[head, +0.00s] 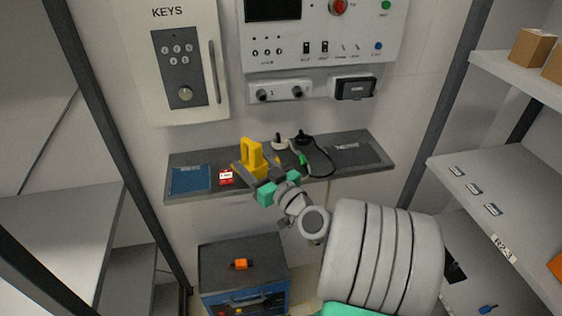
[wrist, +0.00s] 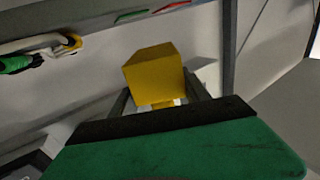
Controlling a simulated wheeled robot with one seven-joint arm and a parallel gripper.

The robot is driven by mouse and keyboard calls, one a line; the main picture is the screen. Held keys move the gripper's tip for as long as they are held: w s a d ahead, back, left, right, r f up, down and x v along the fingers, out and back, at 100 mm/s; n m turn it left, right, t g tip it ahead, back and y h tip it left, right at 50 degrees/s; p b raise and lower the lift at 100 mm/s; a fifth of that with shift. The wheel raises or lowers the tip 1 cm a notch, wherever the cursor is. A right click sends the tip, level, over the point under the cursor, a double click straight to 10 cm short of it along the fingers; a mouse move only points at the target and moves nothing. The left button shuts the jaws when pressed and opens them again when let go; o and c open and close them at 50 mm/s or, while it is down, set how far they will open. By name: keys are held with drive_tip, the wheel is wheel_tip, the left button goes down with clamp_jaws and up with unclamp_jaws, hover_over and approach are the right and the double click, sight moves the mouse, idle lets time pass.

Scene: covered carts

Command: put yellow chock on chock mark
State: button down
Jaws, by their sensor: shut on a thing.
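The yellow chock (head: 253,156) is a block with a handle-like loop, over the grey wall shelf (head: 210,157) in the head view. In the wrist view the yellow chock (wrist: 154,72) shows as a block between two dark fingers. My gripper (head: 258,171) is shut on it; its fingertips also show in the wrist view (wrist: 157,98). Whether the chock touches the shelf I cannot tell. A blue rectangle (head: 190,179) lies on the shelf's left part and a dark labelled rectangle (head: 351,154) on its right. Which, if either, is the chock mark is unclear.
A small red-and-white item (head: 226,177) lies just left of the chock. A black item with a cable (head: 303,138) and a pale round item (head: 279,143) stand right of it. A blue cart (head: 245,292) with an orange item (head: 240,264) is below. Shelving flanks both sides.

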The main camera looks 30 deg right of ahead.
drive_tip(key=s+d+r+m+h+b, duration=0.2)
drive_tip(key=s+d+r+m+h, duration=0.15)
drive_tip(key=s+d, duration=0.6)
drive_tip(key=s+d+r+m+h+b, duration=0.2)
drive_tip(key=s+d+r+h, duration=0.35)
drive_tip(key=d, duration=0.65)
drive_tip(key=p, duration=0.1)
hover_over(340, 162)
drive_tip(key=shift+g+y, duration=0.3)
drive_tip(key=shift+g, duration=0.1)
wheel_tip(340, 162, down, 10)
drive_tip(key=shift+s+a+f, duration=0.1)
drive_tip(key=shift+f, duration=0.15)
wheel_tip(340, 162, down, 3)
drive_tip(key=shift+f, duration=0.1)
drive_tip(key=shift+f+b, duration=0.15)
drive_tip(key=shift+b, duration=0.2)
drive_tip(key=c, duration=0.5)
unclamp_jaws()
